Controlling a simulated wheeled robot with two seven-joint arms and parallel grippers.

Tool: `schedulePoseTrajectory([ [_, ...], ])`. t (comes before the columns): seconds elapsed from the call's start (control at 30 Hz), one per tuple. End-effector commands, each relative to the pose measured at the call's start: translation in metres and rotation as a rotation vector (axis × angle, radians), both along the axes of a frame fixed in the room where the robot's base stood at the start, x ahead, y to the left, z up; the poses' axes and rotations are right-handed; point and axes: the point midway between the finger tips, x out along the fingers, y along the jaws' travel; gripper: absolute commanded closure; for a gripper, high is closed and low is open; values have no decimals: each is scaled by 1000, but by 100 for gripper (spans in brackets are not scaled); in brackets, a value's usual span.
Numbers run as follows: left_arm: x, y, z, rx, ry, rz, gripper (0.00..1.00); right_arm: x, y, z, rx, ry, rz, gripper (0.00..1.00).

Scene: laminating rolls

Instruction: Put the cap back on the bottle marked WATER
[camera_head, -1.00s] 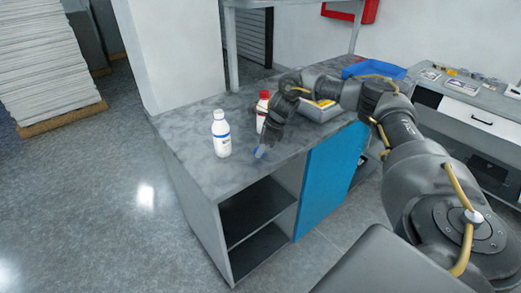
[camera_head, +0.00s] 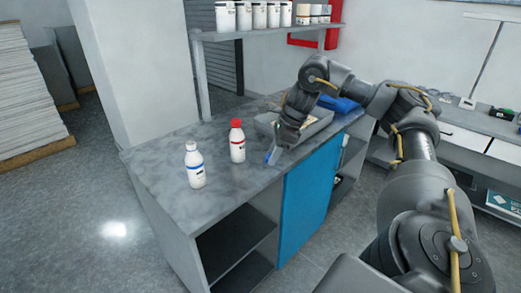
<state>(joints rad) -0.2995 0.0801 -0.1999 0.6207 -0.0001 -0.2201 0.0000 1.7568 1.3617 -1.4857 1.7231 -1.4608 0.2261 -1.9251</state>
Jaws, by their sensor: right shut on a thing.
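A white bottle with a blue band (camera_head: 195,168) stands upright near the left part of the grey counter (camera_head: 160,160). Its top looks white, with no coloured cap on it; its label is too small to read. A second white bottle with a red cap (camera_head: 237,142) stands upright to its right. My right gripper (camera_head: 273,154) points down over the counter, right of both bottles and apart from them. It is shut on a small blue thing, which looks like the cap, mostly hidden by the fingers. My left gripper is not in view.
A grey tray (camera_head: 318,127) lies just behind my right gripper, with a blue bin (camera_head: 343,104) beyond it. A shelf (camera_head: 262,32) with several white jars stands over the counter's back. The counter's front left is clear.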

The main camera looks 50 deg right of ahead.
Motion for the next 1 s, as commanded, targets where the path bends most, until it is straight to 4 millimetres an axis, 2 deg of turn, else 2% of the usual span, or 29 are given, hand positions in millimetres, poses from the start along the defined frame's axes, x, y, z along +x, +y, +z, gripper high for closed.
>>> schedulePoseTrajectory([
  [0.17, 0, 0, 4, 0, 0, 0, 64, -7, -3, 3, 0, 0, 0, 88],
  [0.53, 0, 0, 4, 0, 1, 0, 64, -7, -3, 3, 0, 0, 2, 88],
  [0.67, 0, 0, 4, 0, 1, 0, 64, -2, 11, 0, -1, 2, 62, 88],
  [0.77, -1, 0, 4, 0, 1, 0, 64, 7, 39, -5, -1, 3, 190, 88],
  [0.87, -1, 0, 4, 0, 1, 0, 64, 17, 83, -14, -2, 4, 392, 88],
  [0.97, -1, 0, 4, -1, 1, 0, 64, 20, 137, -26, -1, 5, 644, 88],
  [1.0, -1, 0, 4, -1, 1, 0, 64, 19, 161, -32, -1, 5, 755, 88],
])
